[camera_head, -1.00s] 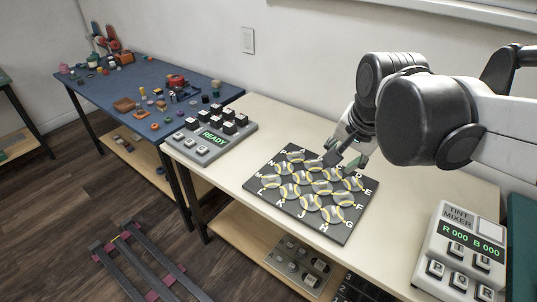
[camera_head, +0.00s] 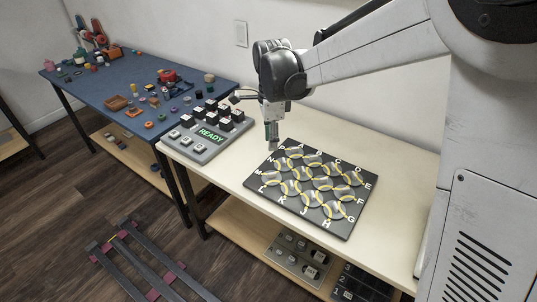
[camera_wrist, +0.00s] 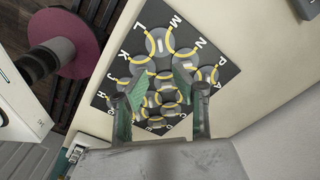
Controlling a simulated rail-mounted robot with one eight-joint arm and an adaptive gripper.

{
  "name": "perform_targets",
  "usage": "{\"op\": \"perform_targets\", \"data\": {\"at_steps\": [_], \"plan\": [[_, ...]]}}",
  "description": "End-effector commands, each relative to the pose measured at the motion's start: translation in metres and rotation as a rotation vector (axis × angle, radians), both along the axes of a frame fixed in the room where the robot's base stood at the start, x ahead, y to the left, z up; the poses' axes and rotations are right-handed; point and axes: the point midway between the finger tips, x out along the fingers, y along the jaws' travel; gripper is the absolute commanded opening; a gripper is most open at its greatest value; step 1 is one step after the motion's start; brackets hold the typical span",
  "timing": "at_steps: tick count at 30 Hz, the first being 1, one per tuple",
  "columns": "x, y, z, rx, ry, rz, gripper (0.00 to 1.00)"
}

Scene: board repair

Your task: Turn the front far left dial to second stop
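A dark square board (camera_head: 340,229) lies on the cream bench, with several round grey dials marked by yellow arcs and white letters around its edge. A dial (camera_head: 272,179) sits near its left edge by the letters M and L. The board also shows between my fingers in the wrist view (camera_wrist: 103,101). My gripper (camera_head: 271,147) points down just above the board's back-left edge, near P, apart from the dials. In the wrist view my gripper (camera_wrist: 158,88) has its green-padded fingers spread with nothing held. The fingers hide part of the board there.
A grey console (camera_head: 200,157) with black-and-white blocks and a READY screen stands left of the board. A blue table (camera_head: 90,91) with small items is at the back left. A grey panel with knobs (camera_head: 286,262) is on the lower shelf. Bench room behind the board is clear.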

Motion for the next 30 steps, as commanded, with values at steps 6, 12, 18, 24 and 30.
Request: {"op": "perform_targets", "data": {"at_steps": [6, 12, 18, 24, 30], "plan": [[0.001, 0.001, -0.017, -0.002, 0.004, -0.01, 0.26], [0.001, 0.001, -0.052, -0.001, 0.004, -0.009, 0.26], [0.001, 0.001, -0.09, -0.001, 0.004, -0.009, 0.26], [0.001, 0.001, -0.12, 0.0, 0.003, -0.008, 0.26], [0.001, 0.001, -0.136, 0.0, 0.003, -0.008, 0.26]]}}
